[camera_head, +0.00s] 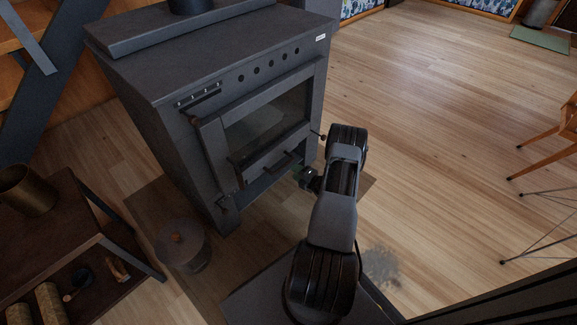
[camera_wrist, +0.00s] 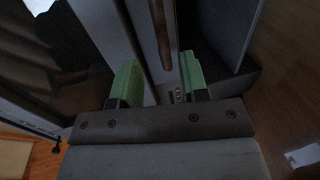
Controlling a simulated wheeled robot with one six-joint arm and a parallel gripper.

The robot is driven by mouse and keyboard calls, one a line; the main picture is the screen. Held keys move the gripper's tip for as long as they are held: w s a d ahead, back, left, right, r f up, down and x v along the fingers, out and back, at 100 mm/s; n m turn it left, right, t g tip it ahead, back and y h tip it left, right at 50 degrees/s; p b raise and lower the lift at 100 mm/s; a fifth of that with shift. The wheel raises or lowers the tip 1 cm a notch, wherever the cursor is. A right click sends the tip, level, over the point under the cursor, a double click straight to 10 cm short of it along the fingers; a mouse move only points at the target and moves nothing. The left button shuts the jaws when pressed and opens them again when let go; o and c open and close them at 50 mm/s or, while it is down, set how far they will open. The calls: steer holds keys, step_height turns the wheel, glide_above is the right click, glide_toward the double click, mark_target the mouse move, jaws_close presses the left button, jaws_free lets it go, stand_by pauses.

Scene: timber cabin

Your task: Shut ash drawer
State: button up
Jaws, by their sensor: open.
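The dark grey stove (camera_head: 250,75) stands ahead, with a glass-fronted door (camera_head: 265,120) on its front. Low on the front is a panel with a dark bar handle (camera_head: 287,162), which I take to be the ash drawer; how far it stands out is hard to tell. My gripper (camera_head: 303,177) is at the lower right of the stove front, close to this handle and partly hidden by my arm. In the wrist view my gripper (camera_wrist: 158,82) has its green fingers apart. A grey panel edge (camera_wrist: 150,45) and a brownish rod (camera_wrist: 160,28) show ahead between them; contact is unclear.
A lidded pot (camera_head: 183,248) stands on the floor left of my base. A low shelf table (camera_head: 85,225) with a brass pot (camera_head: 27,190) is at the left. A wooden chair (camera_head: 560,145) is at the far right.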

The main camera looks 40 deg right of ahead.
steer(key=shift+p+v, duration=0.55)
steer(key=shift+v, duration=2.2)
steer(key=shift+r, duration=0.1)
